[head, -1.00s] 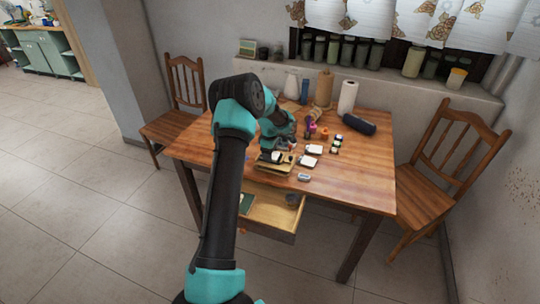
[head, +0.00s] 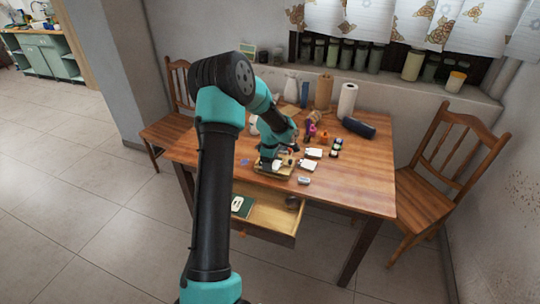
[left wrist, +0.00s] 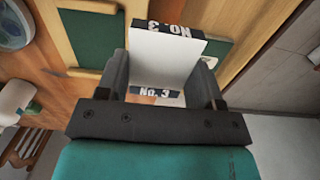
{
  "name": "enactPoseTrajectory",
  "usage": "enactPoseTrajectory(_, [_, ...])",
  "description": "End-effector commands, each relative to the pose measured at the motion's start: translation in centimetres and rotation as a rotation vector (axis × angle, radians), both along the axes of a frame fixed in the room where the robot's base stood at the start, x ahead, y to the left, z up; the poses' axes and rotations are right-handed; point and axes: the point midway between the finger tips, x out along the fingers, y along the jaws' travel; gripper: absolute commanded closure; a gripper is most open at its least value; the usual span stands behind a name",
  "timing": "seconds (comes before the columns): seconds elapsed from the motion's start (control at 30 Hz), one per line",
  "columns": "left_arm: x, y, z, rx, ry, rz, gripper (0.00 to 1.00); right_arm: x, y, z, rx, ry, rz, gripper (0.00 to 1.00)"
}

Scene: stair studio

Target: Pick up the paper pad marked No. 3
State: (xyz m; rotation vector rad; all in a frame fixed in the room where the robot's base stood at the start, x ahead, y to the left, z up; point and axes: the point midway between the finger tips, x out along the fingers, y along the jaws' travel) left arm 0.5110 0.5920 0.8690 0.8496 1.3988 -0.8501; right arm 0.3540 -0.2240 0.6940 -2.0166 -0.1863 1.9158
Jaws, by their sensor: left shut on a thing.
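The paper pad marked No. 3 (left wrist: 165,62) shows in the left wrist view as a white block with dark bands. The lettering "No. 3" shows on the band at each end. My left gripper (left wrist: 162,90) is shut on the pad, with one grey finger along each side. The pad is too small and covered to make out there. My right gripper is not in view.
Small white cards (head: 308,165), dark bottles (head: 336,147) and a dark blue roll (head: 358,127) stand or lie on the table (head: 360,185). A drawer (head: 270,222) is pulled open below the front edge. The table's right side is clear.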

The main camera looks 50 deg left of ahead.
Motion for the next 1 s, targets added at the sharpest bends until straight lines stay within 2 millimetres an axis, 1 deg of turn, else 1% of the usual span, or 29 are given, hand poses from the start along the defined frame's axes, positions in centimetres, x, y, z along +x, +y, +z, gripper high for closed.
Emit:
enactPoseTrajectory(0.03, [-0.8,-0.9,0.2,0.000,0.001,-0.001,0.63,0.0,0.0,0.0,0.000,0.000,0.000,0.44])
enactPoseTrajectory(0.2, [-2.9,-3.4,0.5,0.000,0.001,-0.003,0.63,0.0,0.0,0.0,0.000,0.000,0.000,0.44])
enactPoseTrajectory(0.4, [-4.5,-5.2,0.7,0.000,-0.001,0.000,0.63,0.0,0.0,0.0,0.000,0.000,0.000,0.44])
enactPoseTrajectory(0.6, [-4.9,-5.8,0.7,0.000,-0.001,0.000,0.63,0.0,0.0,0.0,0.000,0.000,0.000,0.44])
enactPoseTrajectory(1.0, [-4.9,-5.7,0.7,0.000,-0.001,0.001,0.63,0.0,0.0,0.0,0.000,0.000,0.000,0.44])
